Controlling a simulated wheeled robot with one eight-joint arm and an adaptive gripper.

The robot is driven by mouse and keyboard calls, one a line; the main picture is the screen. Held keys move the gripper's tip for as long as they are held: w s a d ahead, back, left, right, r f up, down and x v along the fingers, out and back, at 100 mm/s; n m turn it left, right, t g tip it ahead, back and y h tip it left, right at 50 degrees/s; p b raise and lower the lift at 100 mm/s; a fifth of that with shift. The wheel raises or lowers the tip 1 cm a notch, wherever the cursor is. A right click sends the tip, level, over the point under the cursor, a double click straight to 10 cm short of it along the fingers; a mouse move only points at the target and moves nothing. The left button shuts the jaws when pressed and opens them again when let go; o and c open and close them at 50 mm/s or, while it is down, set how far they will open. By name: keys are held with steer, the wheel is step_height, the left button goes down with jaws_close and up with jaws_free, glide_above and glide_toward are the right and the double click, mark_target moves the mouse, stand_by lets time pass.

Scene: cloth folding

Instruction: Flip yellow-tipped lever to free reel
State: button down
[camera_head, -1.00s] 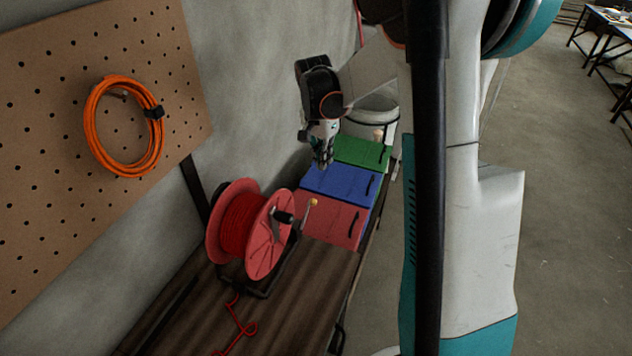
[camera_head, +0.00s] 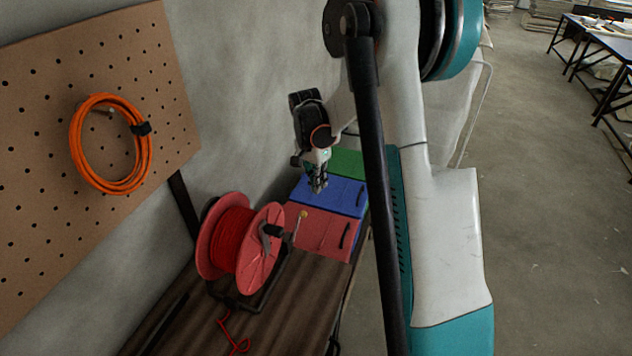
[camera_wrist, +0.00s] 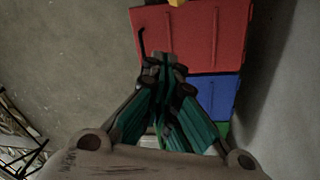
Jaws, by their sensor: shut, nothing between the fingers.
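The cable reel (camera_head: 237,246) has red flanges and red cord and stands on a dark stand on the wooden bench. The lever (camera_head: 297,228) is a thin metal arm with a yellow tip (camera_head: 303,214), on the reel's right side. A yellow piece, probably that tip, shows at the top edge of the wrist view (camera_wrist: 177,2). My gripper (camera_head: 317,188) is shut and empty. It hangs above the blue case, behind the lever and apart from it. Its closed fingers (camera_wrist: 160,62) point toward the red case in the wrist view.
Red (camera_head: 318,232), blue (camera_head: 335,193) and green (camera_head: 349,162) cases lie in a row behind the reel. A pegboard (camera_head: 40,130) with a coiled orange cable (camera_head: 143,165) hangs at left. Loose red cord (camera_head: 226,328) lies on the bench (camera_head: 185,335).

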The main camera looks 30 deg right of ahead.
step_height(320, 180, down, 7)
steer(key=b, duration=0.1)
steer(key=a, duration=0.1)
steer(key=s+a+r, duration=0.1)
steer(key=a, duration=0.1)
steer(key=shift+s+r, duration=0.2)
steer(key=shift+r, duration=0.05)
steer(key=shift+r, duration=0.1)
steer(key=shift+s+a+r+h+b, duration=0.25)
steer(key=shift+h+b, duration=0.05)
steer(key=shift+h, duration=0.1)
steer(key=shift+a+r, duration=0.1)
steer(key=shift+r, duration=0.05)
